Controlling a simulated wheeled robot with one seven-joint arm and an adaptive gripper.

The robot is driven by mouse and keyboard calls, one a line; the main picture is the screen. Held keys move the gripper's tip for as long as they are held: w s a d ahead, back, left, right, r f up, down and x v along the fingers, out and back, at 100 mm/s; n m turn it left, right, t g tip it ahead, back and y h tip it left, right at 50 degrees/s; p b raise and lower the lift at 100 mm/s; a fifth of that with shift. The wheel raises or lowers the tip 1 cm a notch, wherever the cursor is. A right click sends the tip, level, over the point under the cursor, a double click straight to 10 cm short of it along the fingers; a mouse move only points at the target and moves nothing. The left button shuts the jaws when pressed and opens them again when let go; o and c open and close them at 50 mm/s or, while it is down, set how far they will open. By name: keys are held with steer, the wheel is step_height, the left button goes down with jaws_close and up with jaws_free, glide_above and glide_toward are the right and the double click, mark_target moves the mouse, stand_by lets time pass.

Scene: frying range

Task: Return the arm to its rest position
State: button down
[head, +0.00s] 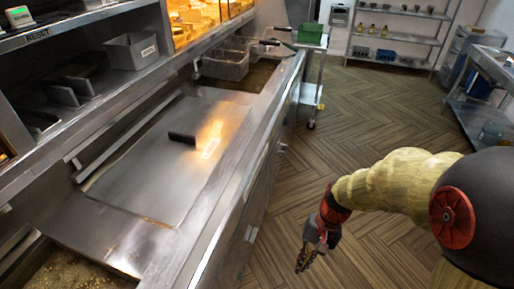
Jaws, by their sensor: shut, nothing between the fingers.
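My arm comes in from the right edge of the head view, with a ribbed tan sleeve and a red wrist. My gripper (303,262) hangs at its end over the open floor, to the right of the frying range (262,150). It points down, its fingers are together, and nothing is held in it. It is apart from the counter front.
A steel lid (150,165) with a black handle covers part of the range. A fry basket (226,65) sits behind it, and a trolley with a green box (310,33) stands beyond. Shelves (400,38) line the back. The wooden floor (365,115) between is clear.

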steer(key=s+d+r+n+t+h, duration=0.1)
steer(key=s+d+r+t, duration=0.1)
steer(key=r, duration=0.5)
steer(key=s+d+r+n+t+h, duration=0.1)
steer(key=s+d+r+t, duration=0.1)
steer(key=r, duration=0.6)
steer(key=s+d+r+n+t+h, duration=0.1)
steer(key=s+r+t, duration=0.2)
steer(key=r, duration=0.4)
steer(key=shift+d+r+n+t, duration=0.3)
steer(key=shift+d+r+t, duration=0.1)
steer(key=shift+t, duration=0.1)
